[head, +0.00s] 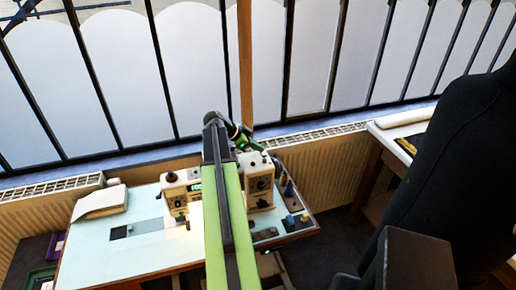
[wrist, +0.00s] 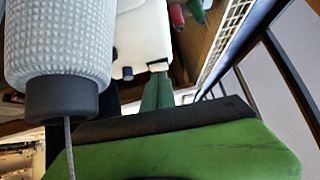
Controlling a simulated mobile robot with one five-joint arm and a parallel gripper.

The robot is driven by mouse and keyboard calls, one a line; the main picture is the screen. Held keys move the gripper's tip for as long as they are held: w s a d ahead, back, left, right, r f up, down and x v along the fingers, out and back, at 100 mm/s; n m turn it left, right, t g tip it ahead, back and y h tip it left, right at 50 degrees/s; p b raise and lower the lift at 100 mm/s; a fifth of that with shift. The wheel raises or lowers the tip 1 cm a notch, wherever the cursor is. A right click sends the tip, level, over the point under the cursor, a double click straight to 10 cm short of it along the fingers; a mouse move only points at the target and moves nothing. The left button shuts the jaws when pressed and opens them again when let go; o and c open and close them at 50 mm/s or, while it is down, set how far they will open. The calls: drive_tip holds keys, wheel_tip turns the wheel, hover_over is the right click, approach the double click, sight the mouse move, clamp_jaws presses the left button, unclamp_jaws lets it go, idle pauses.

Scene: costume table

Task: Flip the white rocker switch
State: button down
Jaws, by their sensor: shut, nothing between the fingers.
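The sewing machine (head: 259,180) is cream-white and stands on the pale blue table, partly hidden behind my green arm. In the wrist view its white body (wrist: 143,38) fills the upper middle. A small white piece (wrist: 158,66), perhaps the rocker switch, shows at its lower edge. My gripper (wrist: 157,82) is shut and empty, its green fingers just below that piece; I cannot tell whether they touch. In the head view my gripper (head: 246,140) is at the top rear of the machine, small and partly hidden. The switch cannot be made out there.
A white textured spool-like thing (wrist: 60,38) with a dark collar is close at left in the wrist view. Red and green items (wrist: 178,15) lie beyond. The table (head: 100,250) has bare room at left; a radiator (head: 325,165) and windows stand behind. A black dress form (head: 440,170) is at right.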

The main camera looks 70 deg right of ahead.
drive_tip(key=r+p, duration=0.2)
drive_tip(key=r, duration=0.1)
drive_tip(key=r+p, duration=0.1)
drive_tip(key=shift+a+r+p, duration=0.3)
drive_tip(key=shift+a+r, duration=0.05)
drive_tip(key=shift+a, duration=0.05)
drive_tip(key=a+p+v, duration=0.1)
drive_tip(key=p+v, duration=0.4)
drive_tip(key=v, duration=0.3)
drive_tip(key=shift+f, duration=0.2)
drive_tip(key=shift+w, duration=0.1)
